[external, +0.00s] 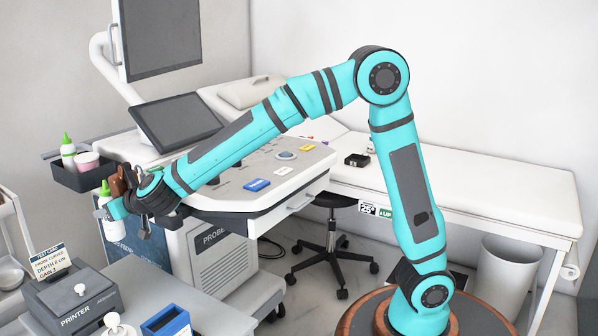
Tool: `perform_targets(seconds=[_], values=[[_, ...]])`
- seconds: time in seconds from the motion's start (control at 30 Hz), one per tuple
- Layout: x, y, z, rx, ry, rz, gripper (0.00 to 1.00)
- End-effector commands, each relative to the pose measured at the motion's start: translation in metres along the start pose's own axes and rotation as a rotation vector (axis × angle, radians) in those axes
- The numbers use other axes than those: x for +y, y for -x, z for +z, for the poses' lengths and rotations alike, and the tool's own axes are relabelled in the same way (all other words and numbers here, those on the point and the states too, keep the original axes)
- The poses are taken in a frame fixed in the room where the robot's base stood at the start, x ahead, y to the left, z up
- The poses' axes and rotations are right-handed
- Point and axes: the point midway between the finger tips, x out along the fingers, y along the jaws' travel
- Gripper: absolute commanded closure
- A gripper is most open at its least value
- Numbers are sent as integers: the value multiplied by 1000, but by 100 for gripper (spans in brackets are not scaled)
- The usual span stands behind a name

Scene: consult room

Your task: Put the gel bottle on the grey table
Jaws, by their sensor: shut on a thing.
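A white gel bottle with a green cap (105,193) is at the left, upright in my gripper (107,211). My gripper is shut on it and holds it in the air, in front of the ultrasound cart's side. The grey table (143,288) is at the lower left, below and in front of the bottle. A second white bottle with a green cap (68,152) stands in a dark side tray on the cart. The arm's wrist hides part of what lies behind it.
On the grey table are a printer (75,305) with a text card (49,262), a blue box (166,323) and a white knobbed item (116,325). The ultrasound cart (285,190) stands behind. The table's middle strip shows bare surface. A white shelf cart (12,225) is at the left edge.

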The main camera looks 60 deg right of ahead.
Motion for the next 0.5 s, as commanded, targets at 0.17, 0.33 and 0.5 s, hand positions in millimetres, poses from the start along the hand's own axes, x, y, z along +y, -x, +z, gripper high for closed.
perform_targets(seconds=[0.17, 0.33, 0.5], values=[[2, -10, 18, -3, 0, 12, 84], [2, -24, 52, -3, 1, 10, 84], [2, -38, 86, -3, 0, 10, 84]])
